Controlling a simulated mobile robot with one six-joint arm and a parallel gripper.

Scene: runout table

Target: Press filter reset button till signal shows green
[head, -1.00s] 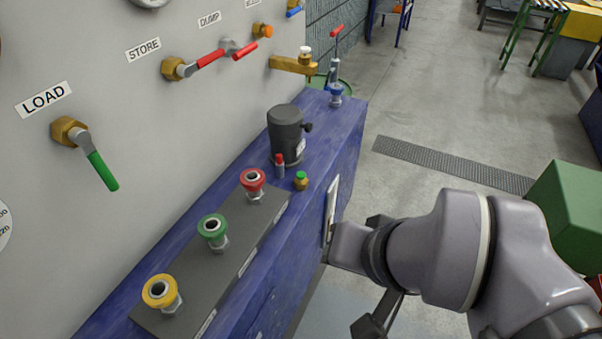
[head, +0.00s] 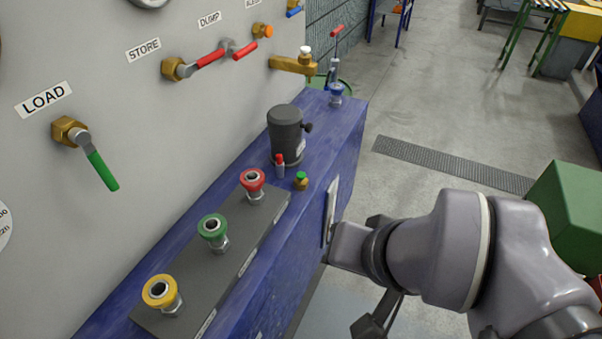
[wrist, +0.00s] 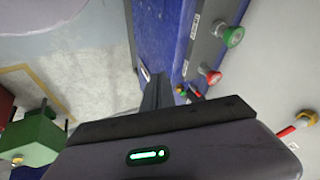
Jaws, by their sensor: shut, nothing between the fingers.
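A black filter housing (head: 285,135) with a small side knob stands on the blue bench. At its foot are a silver post with a red top (head: 279,165) and a small brass fitting with a green top (head: 300,181). Which is the reset button and which the signal, I cannot tell for sure. Both show small in the wrist view, the green-topped one (wrist: 181,90) just right of my fingers. My gripper (wrist: 156,82) is shut and empty, near the bench's blue side, apart from both. In the head view my arm mostly hides it.
Red, green and yellow couplings (head: 212,230) line the dark strip on the bench. A grey panel (head: 120,215) with lever valves rises at the left. A pale plate (head: 331,210) is at the bench side. A green box (head: 565,210) stands at the right; open floor lies behind.

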